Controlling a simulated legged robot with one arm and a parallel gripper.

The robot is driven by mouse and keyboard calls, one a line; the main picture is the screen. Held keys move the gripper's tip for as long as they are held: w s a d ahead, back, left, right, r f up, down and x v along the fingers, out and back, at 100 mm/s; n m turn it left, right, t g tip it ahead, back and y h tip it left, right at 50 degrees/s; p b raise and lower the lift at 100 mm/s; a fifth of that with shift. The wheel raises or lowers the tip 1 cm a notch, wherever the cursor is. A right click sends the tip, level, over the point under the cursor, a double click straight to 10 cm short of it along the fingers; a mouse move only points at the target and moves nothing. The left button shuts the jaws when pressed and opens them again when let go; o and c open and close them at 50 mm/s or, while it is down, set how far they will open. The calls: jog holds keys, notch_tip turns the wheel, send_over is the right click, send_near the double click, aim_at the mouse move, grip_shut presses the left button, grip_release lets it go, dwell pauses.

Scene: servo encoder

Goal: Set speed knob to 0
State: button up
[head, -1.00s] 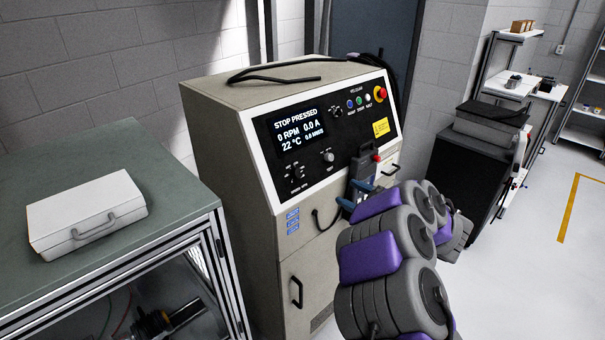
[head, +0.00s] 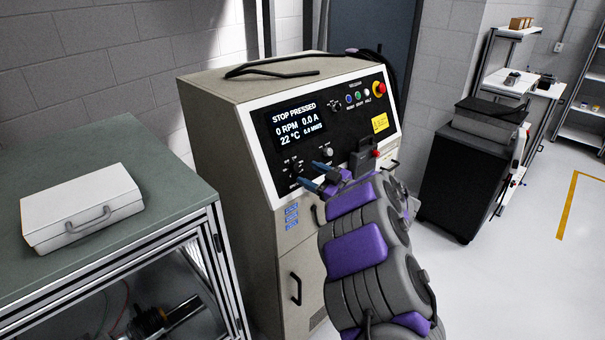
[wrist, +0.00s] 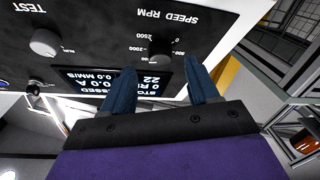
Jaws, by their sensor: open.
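The speed knob (head: 294,174) is at the lower left of the black control panel (head: 365,118), under the screen. In the wrist view, the knob (wrist: 160,58) shows small and dark under the upside-down "SPEED RPM" label, with numbers around it. My gripper (head: 310,175) is open, its two blue fingers pointing at the panel just right of the knob in the head view. In the wrist view, the gripper (wrist: 161,66) has one finger on each side of the knob in the picture. Contact and the knob's exact pointer setting cannot be told.
The screen (head: 298,128) reads "STOP PRESSED" and 0 RPM. A TEST knob (wrist: 45,42) sits beside the speed knob. A red emergency button (head: 379,88) is at the panel's upper right. A white case (head: 82,207) lies on the green bench (head: 130,150) at left.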

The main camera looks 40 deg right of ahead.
aim_at(299, 169)
jog(key=shift+w+a, duration=0.2)
jog(key=shift+w, duration=0.75)
jog(key=shift+w+a, duration=0.15)
jog(key=shift+w, duration=0.8)
jog(key=c, duration=1)
jog(key=shift+c, duration=0.2)
